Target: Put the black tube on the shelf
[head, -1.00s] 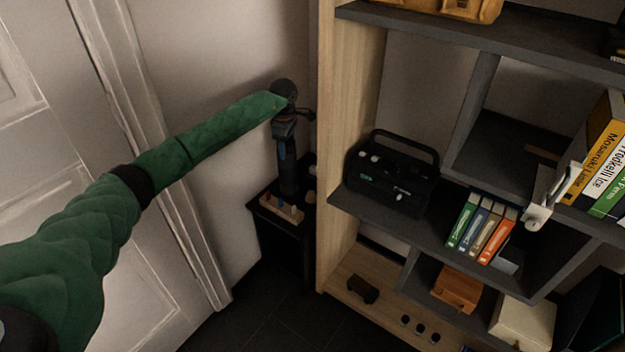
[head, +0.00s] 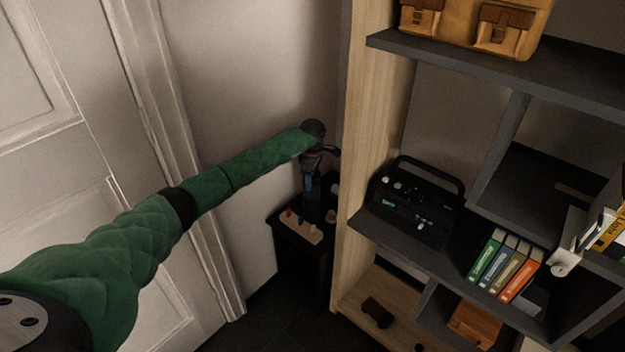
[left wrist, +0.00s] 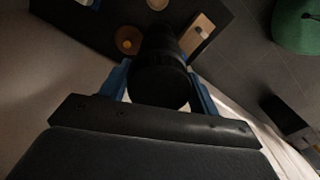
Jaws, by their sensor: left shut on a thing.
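The black tube (head: 312,206) is upright at the small dark table (head: 294,243) in the corner, left of the shelf. My left gripper (head: 309,182) reaches down from above and is shut on its upper part. In the left wrist view the tube (left wrist: 160,82) lies between the blue fingers of the left gripper (left wrist: 160,88). I cannot tell whether its base touches the table. The shelf (head: 375,229) is a wood-sided unit with dark boards to the right.
A board with small coloured pegs (head: 302,228) sits on the table beside the tube. A black radio (head: 416,205) and several books (head: 505,268) fill much of the middle board. A tan bag (head: 475,25) is on the top board. A white door (head: 60,170) is at left.

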